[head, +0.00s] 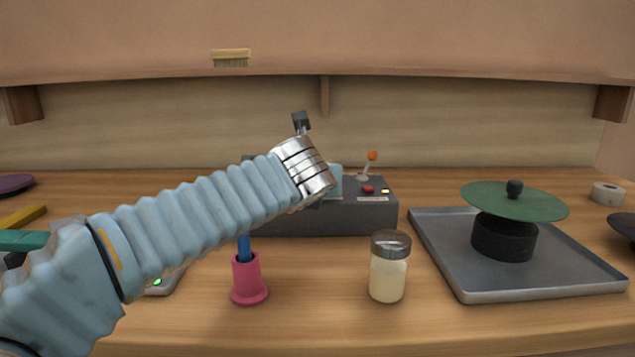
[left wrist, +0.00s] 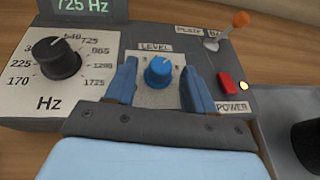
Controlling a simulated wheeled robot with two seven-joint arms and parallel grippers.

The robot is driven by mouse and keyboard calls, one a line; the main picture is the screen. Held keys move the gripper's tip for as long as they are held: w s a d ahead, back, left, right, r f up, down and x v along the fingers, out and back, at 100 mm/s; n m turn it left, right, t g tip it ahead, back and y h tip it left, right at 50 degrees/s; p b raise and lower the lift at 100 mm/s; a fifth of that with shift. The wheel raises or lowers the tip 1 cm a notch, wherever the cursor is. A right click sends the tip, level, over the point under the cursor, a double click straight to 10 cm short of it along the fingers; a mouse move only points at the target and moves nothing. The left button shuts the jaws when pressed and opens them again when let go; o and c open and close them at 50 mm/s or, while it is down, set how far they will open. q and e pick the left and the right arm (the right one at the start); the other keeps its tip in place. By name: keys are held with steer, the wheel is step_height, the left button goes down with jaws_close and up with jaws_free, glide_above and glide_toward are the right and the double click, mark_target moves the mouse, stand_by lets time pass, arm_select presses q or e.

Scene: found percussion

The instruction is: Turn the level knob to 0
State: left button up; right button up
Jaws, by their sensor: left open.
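The level knob (left wrist: 158,72) is a small blue dial under a LEVEL label in the left wrist view. A pale mark shows near its far edge, and the scale digits are too small to read surely. My left gripper (left wrist: 158,66) is open, with one blue finger on each side of the knob and gaps on both sides. Whether the fingertips reach down to knob height I cannot tell. In the head view my left arm reaches over the dark grey control box (head: 345,219) and hides the knob. My right gripper is not in view.
Beside the level knob are a black Hz dial (left wrist: 58,60), an orange-tipped lever (left wrist: 240,20) and a red power button (left wrist: 226,83). In front stand a shaker jar (head: 388,280) and a pink holder (head: 248,282). A metal tray (head: 455,279) lies to the right.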

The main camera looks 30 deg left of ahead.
arm_select(q)
jaws_close()
steer(key=shift+d+n+y, duration=0.15)
steer(key=shift+n+y, duration=0.25)
steer(key=n+y, duration=0.1)
steer(key=g+y+p, duration=0.1)
steer(key=n+g, duration=0.1)
steer(key=shift+w+d+n+y+p, duration=0.3)
steer(key=shift+d+y+p, duration=0.05)
steer(key=shift+y+p, duration=0.05)
steer(key=n+g, duration=0.1)
steer(key=n+y, duration=0.1)
steer(key=g+y, duration=0.1)
steer(key=shift+w+d+n+g+p, duration=0.25)
steer(key=shift+n+g+p, duration=0.05)
steer(key=shift+n+p, duration=0.1)
steer(key=n+g+y, duration=0.1)
steer(key=n+g, duration=0.2)
steer(key=w+n+g+y, duration=0.1)
steer(key=n+g, duration=0.1)
steer(key=shift+d+y, duration=0.25)
steer(key=shift+y, duration=0.05)
steer(key=shift+w+a+f+n+g, duration=0.1)
steer(key=shift+n+g, duration=0.65)
steer(key=shift+g, duration=0.2)
steer(key=shift+w+n+g, duration=0.1)
steer(key=shift+n+g, duration=0.65)
steer(key=shift+g, duration=0.2)
